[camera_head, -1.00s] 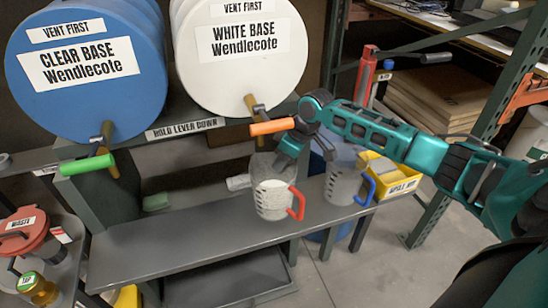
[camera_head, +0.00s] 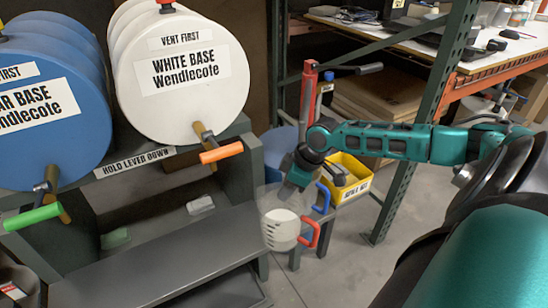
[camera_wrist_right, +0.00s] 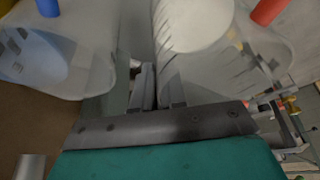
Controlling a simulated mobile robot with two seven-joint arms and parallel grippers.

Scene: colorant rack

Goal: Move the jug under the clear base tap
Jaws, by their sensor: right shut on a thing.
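A translucent jug (camera_head: 281,229) with a red handle and white contents hangs from my right gripper (camera_head: 293,192) in the head view, near the bench's right end. In the right wrist view the fingers (camera_wrist_right: 157,88) are shut at the wall of this jug (camera_wrist_right: 210,75); the exact contact is blurred. The clear base tap (camera_head: 47,190), with a green lever, is on the blue drum at far left, well away from the jug. A second jug with a blue handle (camera_head: 322,198) stands close behind, partly hidden. My left gripper is out of view.
The white base drum (camera_head: 178,85) has a tap with an orange lever (camera_head: 221,152). The grey bench (camera_head: 140,275) below the taps is largely clear. A yellow bin (camera_head: 350,176) stands behind my right gripper. A green rack post (camera_head: 425,130) rises on the right.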

